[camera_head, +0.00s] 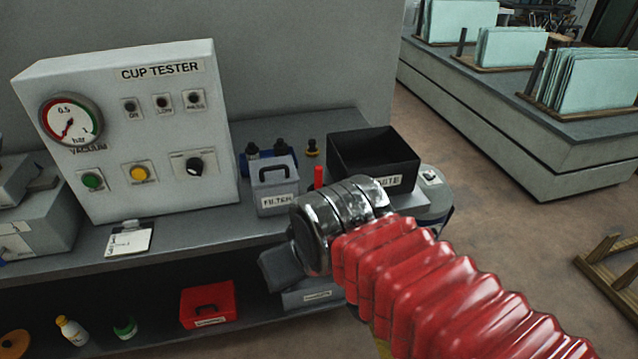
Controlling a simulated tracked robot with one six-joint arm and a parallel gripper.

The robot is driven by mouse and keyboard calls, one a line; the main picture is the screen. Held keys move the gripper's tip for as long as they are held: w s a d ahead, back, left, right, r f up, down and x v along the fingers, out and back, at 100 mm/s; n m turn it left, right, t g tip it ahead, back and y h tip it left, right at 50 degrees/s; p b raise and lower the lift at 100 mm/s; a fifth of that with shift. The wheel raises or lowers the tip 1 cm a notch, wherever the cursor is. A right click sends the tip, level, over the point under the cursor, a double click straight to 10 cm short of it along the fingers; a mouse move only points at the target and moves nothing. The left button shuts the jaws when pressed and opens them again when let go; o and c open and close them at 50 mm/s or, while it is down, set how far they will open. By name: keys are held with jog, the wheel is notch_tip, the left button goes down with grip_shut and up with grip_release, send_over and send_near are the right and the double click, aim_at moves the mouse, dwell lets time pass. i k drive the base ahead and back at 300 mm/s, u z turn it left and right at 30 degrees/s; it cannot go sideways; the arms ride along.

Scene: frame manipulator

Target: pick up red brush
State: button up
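A small upright red piece (318,177) shows on the bench between the grey FILTER box and the black bin. It may be the handle of the red brush, but its lower part is hidden behind my arm and I cannot tell for sure. My arm, with red bellows and a metal joint, reaches in from the lower right and ends in front of the bench. No gripper fingers show. A dark grey piece below the metal joint may belong to my arm or to the shelf; I cannot tell.
The cup tester (150,135) stands on the bench (180,240), with a clipboard (130,239) before it. The FILTER box (275,187) and black bin (372,155) flank the red piece. A red box (208,304) and bottles sit on the lower shelf. Glass racks stand at back right.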

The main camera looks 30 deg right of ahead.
aim_at(318, 169)
jog(key=i, duration=0.95)
jog(key=u, duration=0.05)
